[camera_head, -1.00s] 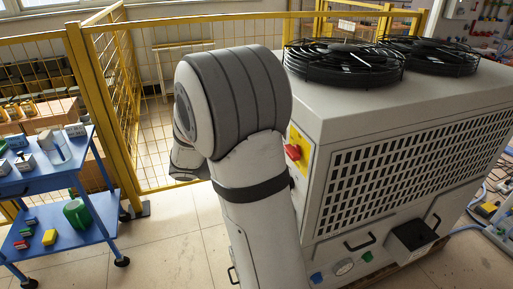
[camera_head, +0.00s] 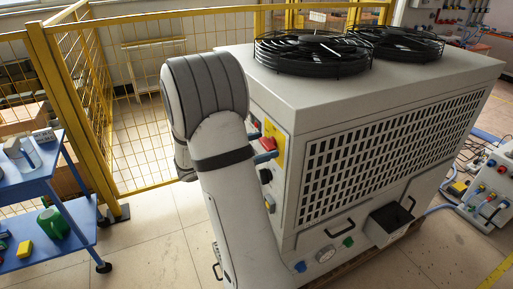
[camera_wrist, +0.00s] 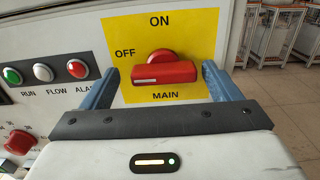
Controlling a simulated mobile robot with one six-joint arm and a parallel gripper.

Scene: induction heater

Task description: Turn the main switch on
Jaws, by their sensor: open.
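The red main switch (camera_wrist: 164,70) sits on a yellow plate (camera_wrist: 201,32) marked ON at the top, OFF at the left and MAIN below. Its handle lies roughly level, with one end toward OFF. My gripper (camera_wrist: 161,73) is open, with one blue finger on each side of the handle in the wrist view. I cannot tell whether either finger touches it. In the head view the switch (camera_head: 266,144) shows on the side of the grey machine, between the blue fingers of my gripper (camera_head: 260,146). My arm hides part of that panel.
The panel also has green, white and red lights (camera_wrist: 43,72) and a red knob (camera_wrist: 22,141). The machine (camera_head: 400,75) has fans on top. A yellow fence (camera_head: 150,110) stands behind, and a blue cart (camera_head: 45,185) at left.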

